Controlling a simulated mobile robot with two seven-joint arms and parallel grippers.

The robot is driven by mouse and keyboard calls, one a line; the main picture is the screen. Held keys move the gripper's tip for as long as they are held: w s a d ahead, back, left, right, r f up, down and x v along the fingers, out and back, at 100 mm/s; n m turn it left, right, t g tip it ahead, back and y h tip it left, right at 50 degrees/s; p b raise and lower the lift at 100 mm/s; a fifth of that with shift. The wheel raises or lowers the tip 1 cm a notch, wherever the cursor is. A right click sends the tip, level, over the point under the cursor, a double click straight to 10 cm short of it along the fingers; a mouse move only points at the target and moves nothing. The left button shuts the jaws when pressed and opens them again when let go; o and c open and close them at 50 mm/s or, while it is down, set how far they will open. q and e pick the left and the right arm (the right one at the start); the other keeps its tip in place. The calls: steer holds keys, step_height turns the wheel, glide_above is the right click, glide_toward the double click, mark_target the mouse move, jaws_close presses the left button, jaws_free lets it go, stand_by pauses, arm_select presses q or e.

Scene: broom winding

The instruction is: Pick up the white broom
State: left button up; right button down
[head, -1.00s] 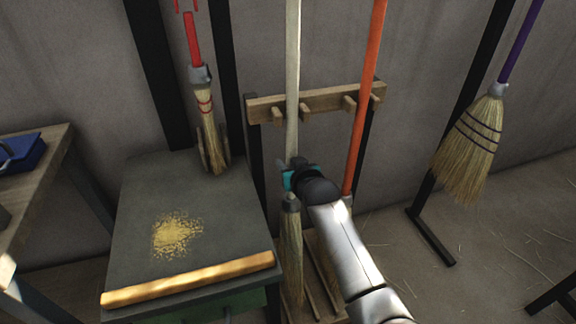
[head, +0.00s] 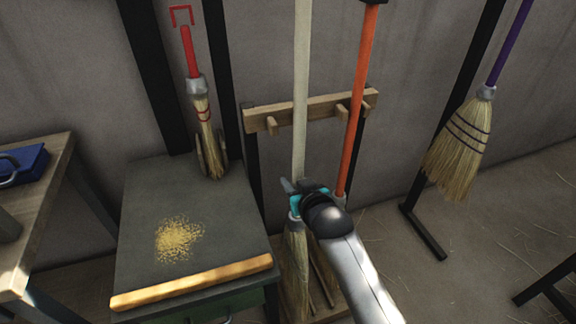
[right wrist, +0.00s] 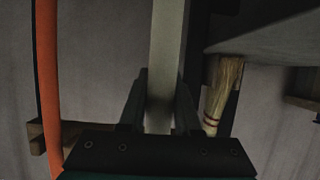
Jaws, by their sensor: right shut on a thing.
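The white broom (head: 301,90) stands nearly upright in front of the wooden rack, with its straw bristles (head: 294,268) pointing down. My right gripper (head: 291,187) is shut on the lower part of its white handle, just above the bristle head. In the right wrist view the white handle (right wrist: 165,60) runs between the two fingers. My left gripper is in neither view.
The wooden rack (head: 322,107) stands behind, and an orange-handled broom (head: 361,90) is close on the right. A dark table (head: 150,200) with yellow crumbs and a small red-handled brush (head: 191,55) is on the left. A purple-handled broom (head: 463,140) hangs at right.

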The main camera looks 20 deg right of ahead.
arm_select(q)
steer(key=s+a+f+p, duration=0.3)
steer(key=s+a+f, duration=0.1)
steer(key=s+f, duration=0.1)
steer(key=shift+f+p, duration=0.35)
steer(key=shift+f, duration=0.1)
arm_select(e)
steer(key=s, duration=1.2)
steer(key=shift+d+r, duration=0.2)
steer(key=shift+d, duration=0.05)
